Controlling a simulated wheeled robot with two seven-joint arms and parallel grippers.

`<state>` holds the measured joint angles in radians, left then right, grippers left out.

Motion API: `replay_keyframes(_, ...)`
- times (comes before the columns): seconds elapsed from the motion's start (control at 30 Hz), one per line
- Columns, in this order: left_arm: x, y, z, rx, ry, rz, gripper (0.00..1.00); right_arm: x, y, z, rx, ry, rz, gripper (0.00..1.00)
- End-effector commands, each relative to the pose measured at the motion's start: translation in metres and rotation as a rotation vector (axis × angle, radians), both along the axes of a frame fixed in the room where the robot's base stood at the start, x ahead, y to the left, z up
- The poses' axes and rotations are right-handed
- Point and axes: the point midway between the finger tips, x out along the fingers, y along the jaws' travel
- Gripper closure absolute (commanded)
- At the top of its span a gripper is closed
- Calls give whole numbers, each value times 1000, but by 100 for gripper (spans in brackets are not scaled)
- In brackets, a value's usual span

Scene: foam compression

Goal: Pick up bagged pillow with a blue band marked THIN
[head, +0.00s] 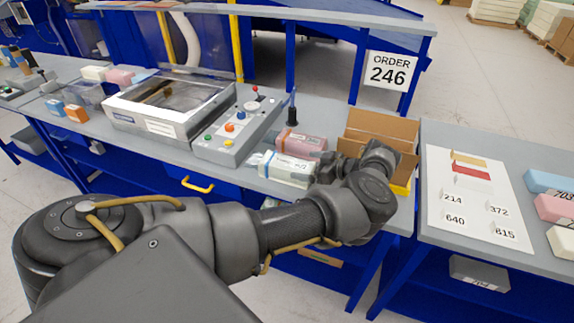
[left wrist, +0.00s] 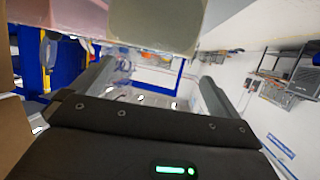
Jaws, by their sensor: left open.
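A white bagged pillow (head: 287,170) lies near the front edge of the table, with printing on its side that is too small to read. A pink bagged pillow (head: 300,142) with a reddish band lies just behind it. The pale pillow (left wrist: 155,22) and pink pillow (left wrist: 62,14) show at the top. My right gripper is out of view.
An open cardboard box (head: 378,128) stands right behind my left gripper. A control box (head: 238,128) and a sealing machine (head: 165,103) stand to the left. A separate table with a numbered sheet (head: 470,205) and several coloured blocks is at the right.

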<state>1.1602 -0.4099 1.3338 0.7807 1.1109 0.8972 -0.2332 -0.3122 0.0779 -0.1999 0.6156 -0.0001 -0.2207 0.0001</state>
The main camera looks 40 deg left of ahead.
Motion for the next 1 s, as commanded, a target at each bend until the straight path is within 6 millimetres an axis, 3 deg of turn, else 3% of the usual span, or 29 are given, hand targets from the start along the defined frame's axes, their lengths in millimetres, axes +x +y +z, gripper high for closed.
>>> replay_keyframes(0.3, -3, 16, -6, 2, 0, 2, 0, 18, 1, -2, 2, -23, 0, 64)
replay_keyframes(0.57, -6, 43, -22, 1, 0, 5, 0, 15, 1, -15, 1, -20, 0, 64)
replay_keyframes(0.7, -7, 58, -24, 1, 1, 3, 0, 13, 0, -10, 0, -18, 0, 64)
replay_keyframes(1.0, -7, 62, -25, 2, 1, 1, 0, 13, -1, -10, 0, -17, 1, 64)
